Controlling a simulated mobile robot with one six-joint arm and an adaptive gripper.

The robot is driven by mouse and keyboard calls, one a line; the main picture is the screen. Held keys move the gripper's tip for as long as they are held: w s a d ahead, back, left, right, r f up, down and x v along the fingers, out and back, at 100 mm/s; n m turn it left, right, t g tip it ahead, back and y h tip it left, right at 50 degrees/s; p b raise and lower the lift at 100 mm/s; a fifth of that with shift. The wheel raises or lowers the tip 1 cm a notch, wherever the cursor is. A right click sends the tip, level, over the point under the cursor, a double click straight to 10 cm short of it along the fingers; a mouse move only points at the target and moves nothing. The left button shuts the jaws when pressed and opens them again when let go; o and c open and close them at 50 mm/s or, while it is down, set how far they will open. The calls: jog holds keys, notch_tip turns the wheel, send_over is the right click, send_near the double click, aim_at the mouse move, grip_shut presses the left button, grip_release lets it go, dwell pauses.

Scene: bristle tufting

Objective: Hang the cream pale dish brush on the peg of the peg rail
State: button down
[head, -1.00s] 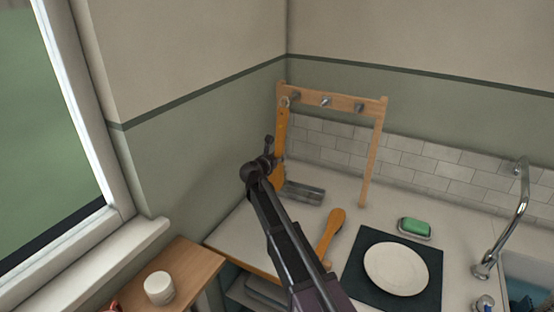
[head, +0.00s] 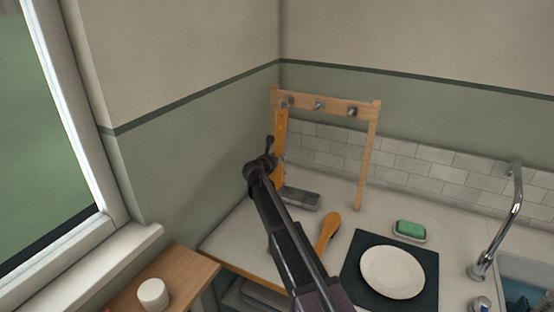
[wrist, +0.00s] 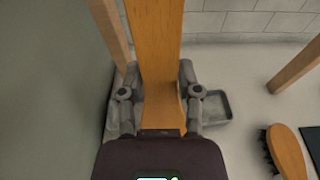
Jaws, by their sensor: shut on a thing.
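My gripper (head: 270,162) is shut on an upright dish brush with an orange-brown wooden handle (head: 280,135). In the wrist view, the fingers (wrist: 160,95) clasp the brush (wrist: 155,40) from both sides. Its bristles are hidden, so I cannot tell whether they are cream. The wooden peg rail (head: 335,105) stands on two posts and carries three grey metal pegs. The handle's top is close to the left peg (head: 288,102), at or just below it. I cannot tell whether they touch.
A second wooden brush (head: 329,230) lies on the counter, with dark bristles in the wrist view (wrist: 285,150). A grey tray (head: 301,198) lies below the rail. A white plate (head: 392,272) on a dark mat, green soap (head: 410,229) and a tap (head: 516,215) are to the right.

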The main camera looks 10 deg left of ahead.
jog(key=shift+w+d+f, duration=0.1)
jog(key=shift+w+f, duration=0.15)
jog(key=shift+w, duration=0.15)
dwell(0.6)
jog(key=shift+c, duration=1)
grip_release()
jog(key=shift+s, duration=0.1)
jog(key=shift+v, duration=1.05)
jog(key=shift+s+a+r, duration=0.2)
jog(key=shift+s+a, duration=0.05)
jog(key=shift+s, duration=0.4)
jog(key=shift+s+a+r+p, duration=0.15)
jog(key=shift+s+a+p, duration=0.15)
jog(key=shift+s, duration=0.35)
